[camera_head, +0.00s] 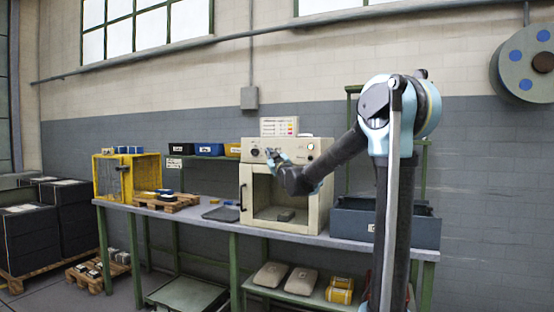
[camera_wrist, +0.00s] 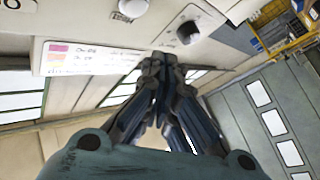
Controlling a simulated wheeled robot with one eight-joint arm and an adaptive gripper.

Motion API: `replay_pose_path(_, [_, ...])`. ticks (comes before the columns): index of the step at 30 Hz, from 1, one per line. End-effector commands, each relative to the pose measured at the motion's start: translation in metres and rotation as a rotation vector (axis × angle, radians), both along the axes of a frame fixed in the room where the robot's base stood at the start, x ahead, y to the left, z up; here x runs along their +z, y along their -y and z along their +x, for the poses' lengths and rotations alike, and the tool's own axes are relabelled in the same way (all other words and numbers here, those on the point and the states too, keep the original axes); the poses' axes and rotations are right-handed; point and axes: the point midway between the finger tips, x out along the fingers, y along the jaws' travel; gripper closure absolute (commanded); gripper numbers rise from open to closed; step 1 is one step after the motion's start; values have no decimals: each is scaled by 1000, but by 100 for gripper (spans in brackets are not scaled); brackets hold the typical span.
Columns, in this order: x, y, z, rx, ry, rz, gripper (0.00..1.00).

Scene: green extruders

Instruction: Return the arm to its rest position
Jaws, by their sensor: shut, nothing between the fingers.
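My gripper (camera_head: 272,155) is in front of the control panel of a cream cabinet (camera_head: 245,190) on the bench. Its fingers are together and empty in the wrist view (camera_wrist: 160,62). The panel's knobs, including a dark one (camera_wrist: 187,33), show just beyond the fingertips. I cannot tell whether the fingertips touch the panel. My arm is stretched out to the left from its column, bent down at the wrist. The cabinet's door is closed, and a small grey block (camera_head: 286,215) shows behind its window.
A blue-grey bin (camera_head: 415,228) stands on the bench at right, partly behind my arm. A yellow crate (camera_head: 108,178) and a small wooden pallet (camera_head: 172,203) are at left. A card with coloured stripes (camera_head: 279,127) stands on the cabinet. Sacks (camera_head: 270,274) lie on the lower shelf.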

Motion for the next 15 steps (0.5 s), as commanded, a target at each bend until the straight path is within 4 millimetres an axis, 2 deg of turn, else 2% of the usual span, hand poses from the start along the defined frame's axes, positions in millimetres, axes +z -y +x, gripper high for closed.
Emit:
replay_pose_path(11, [0,-1,-4,0,-1,0,100])
replay_pose_path(15, [-6,8,-8,-8,-35,-4,100])
